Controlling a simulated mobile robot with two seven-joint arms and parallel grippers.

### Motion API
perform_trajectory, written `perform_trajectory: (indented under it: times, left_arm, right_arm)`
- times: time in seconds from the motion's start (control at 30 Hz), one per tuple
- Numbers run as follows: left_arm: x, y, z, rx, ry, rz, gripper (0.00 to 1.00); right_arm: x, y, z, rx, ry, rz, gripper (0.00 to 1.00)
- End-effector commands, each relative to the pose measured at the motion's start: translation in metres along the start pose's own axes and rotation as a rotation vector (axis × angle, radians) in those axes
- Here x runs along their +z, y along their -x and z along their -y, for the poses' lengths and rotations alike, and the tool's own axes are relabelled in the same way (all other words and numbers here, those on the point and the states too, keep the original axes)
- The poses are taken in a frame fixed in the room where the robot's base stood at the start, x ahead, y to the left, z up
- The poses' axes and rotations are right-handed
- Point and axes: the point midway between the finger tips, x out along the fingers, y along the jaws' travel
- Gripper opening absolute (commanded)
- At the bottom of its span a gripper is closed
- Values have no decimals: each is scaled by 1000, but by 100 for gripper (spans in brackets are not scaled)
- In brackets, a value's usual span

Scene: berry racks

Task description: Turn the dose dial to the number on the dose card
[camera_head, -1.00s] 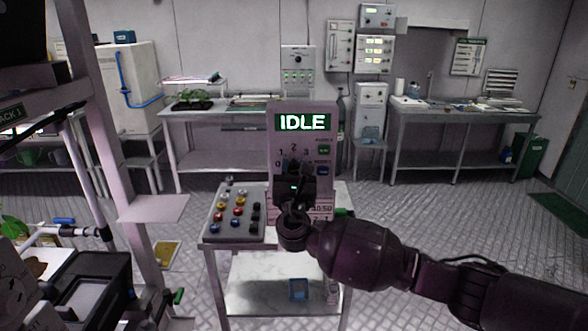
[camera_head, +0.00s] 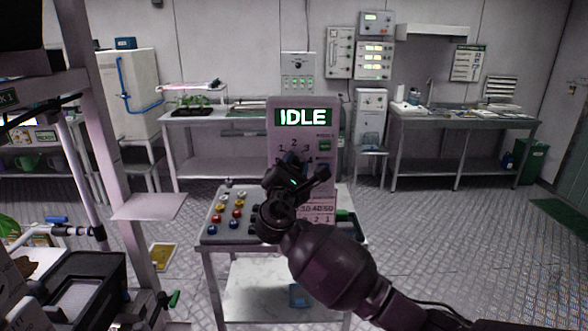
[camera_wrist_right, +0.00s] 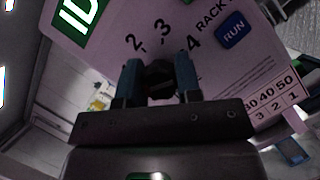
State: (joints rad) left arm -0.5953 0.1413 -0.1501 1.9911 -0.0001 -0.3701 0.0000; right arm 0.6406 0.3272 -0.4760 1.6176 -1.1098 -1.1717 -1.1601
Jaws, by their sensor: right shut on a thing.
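The dosing panel (camera_head: 300,136) stands upright on a small cart, with a green screen (camera_head: 303,117) reading IDLE. My right gripper (camera_head: 296,166) is in front of the panel and hides most of the dial. In the right wrist view my right gripper (camera_wrist_right: 159,80) is shut on the dark dose dial (camera_wrist_right: 160,76), with one blue finger on each side. Dial numbers 2, 3 and 4 show around it; the pointer is not clear. A printed card (camera_wrist_right: 275,100) on the panel's lower part shows 30, 40, 50 over 3, 2, 1. My left gripper is not in view.
A button box (camera_head: 231,216) with coloured knobs sits on the cart left of the panel. A blue RUN button (camera_wrist_right: 233,30) is right of the dial. A rack (camera_head: 120,160) stands at the left. Benches line the back wall, with open floor between.

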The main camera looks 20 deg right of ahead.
Motion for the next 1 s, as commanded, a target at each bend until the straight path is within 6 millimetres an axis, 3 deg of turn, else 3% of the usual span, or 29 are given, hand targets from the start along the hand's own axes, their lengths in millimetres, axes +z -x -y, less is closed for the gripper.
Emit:
perform_trajectory:
  times: [0.4,0.97,1.0]
  left_arm:
    - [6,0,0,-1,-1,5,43]
    - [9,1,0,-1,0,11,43]
    - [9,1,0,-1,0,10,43]
  right_arm:
    - [-1,1,0,-78,-184,-2,8]
    - [-1,0,0,-89,-210,-2,8]
    - [-1,0,0,-89,-210,-2,37]
